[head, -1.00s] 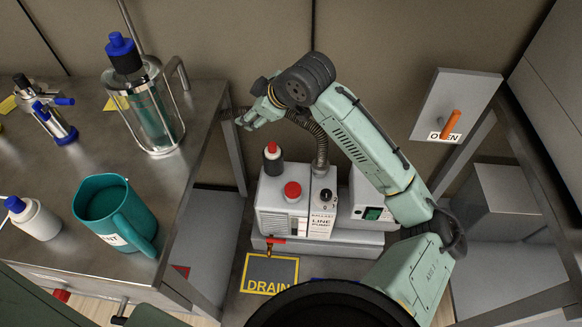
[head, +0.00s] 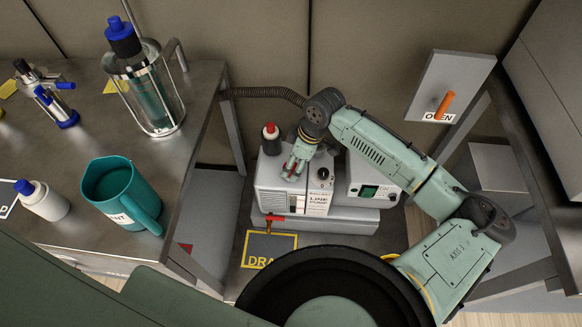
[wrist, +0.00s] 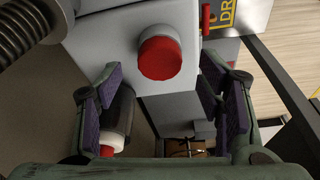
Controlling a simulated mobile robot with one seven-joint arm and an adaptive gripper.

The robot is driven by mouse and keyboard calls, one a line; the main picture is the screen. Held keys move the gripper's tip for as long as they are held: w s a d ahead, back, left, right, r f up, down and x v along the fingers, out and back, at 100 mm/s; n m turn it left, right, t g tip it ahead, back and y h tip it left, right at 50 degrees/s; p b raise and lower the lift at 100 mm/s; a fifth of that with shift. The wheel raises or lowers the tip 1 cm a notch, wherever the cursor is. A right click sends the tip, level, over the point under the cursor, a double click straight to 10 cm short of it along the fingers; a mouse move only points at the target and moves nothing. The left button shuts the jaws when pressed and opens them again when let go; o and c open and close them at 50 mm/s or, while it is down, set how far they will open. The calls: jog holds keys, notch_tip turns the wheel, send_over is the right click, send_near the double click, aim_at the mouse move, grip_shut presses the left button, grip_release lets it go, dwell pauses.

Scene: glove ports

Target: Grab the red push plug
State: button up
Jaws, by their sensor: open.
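The red push plug (wrist: 160,58) is a round red cap on top of the grey line pump (wrist: 98,36). It shows whole in the wrist view, ahead of and between the fingertips. In the head view my gripper (head: 290,174) is over the pump's top and mostly covers the plug, with only bits of red showing. My gripper (wrist: 161,72) is open and empty, with its purple-padded fingers on either side of the plug. I cannot tell whether they touch it.
A dark and white bottle with a red top (head: 270,139) stands close by the gripper; it also shows by the left finger in the wrist view (wrist: 117,115). A ribbed hose (head: 265,92) runs behind. A small red drain tap (head: 274,218) juts from the pump's front. A steel bench (head: 186,150) stands left.

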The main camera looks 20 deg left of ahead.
jog(key=shift+x, duration=1.15)
jog(key=shift+c, duration=0.5)
jog(key=c, duration=1.1)
